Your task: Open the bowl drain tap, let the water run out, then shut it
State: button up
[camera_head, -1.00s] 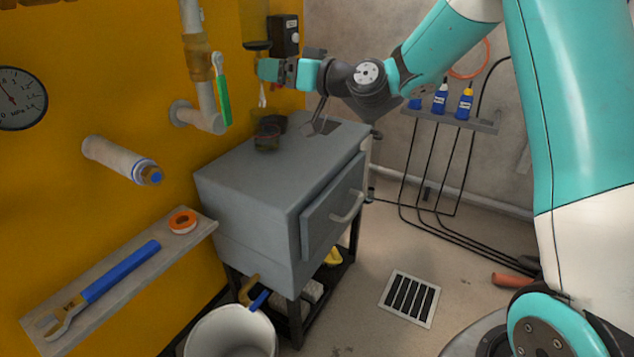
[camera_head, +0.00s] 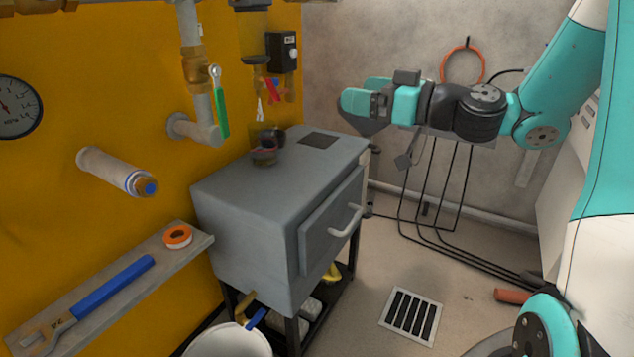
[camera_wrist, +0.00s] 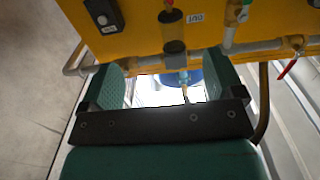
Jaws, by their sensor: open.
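The filter bowl (camera_head: 252,22) hangs on the yellow wall at the top of the head view. Brass fittings (camera_head: 260,76) with small red and blue parts sit beneath it; I cannot tell which part is the bowl drain tap's handle, or its position.
A grey cabinet (camera_head: 245,194) stands below the bowl, with a dark cup (camera_head: 265,153) on top. A white bucket (camera_head: 228,342) is at its front. A shelf (camera_head: 196,237) holds a blue-handled wrench and orange tape. A red lever (camera_wrist: 287,68) is at right in the wrist view.

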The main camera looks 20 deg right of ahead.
jog(key=s+a+f+n+g+p, duration=0.1)
jog(key=s+a+g+p, duration=0.2)
jog(key=s+a+g, duration=0.4)
jog(key=s+a+n+g+p, duration=0.1)
jog(key=s+a+g+p, duration=0.3)
jog(key=a, duration=0.5)
jog(key=s+a+g+h, duration=0.1)
jog(key=s+g+h, duration=0.1)
jog(key=s, duration=0.5)
jog(key=shift+s+f+m+g+h+p, duration=0.3)
jog(key=shift+s+f+h, duration=0.1)
jog(key=shift+h, duration=0.4)
jog(key=shift+a, duration=0.1)
